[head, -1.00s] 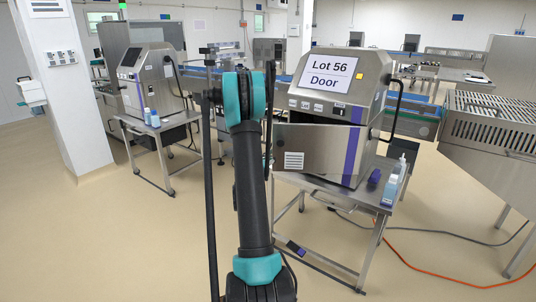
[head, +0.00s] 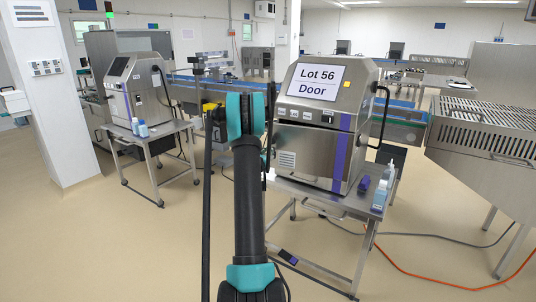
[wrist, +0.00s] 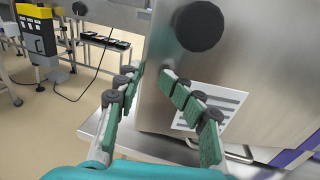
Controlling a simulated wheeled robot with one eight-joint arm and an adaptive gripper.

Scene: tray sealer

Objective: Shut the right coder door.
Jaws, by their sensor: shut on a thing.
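The right coder (head: 358,92) is a steel cabinet with a "Lot 56 Door" sign (head: 317,81), standing on a steel table. Its door (head: 325,160) is the lower front panel, with a white label and a purple stripe. The door lies almost flush with the cabinet, with a thin dark line along its top. In the wrist view, the door's steel face (wrist: 255,65) fills the right side, below a black round knob (wrist: 200,25). My gripper (wrist: 151,75) is at the door's left edge, one finger over the face by the label. My arm hides the gripper in the head view.
A second coder (head: 135,90) stands on its own table at the left. Bottles (head: 379,195) stand on the right table's corner. An orange cable (head: 400,265) lies on the floor at the right. The floor at the front left is clear.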

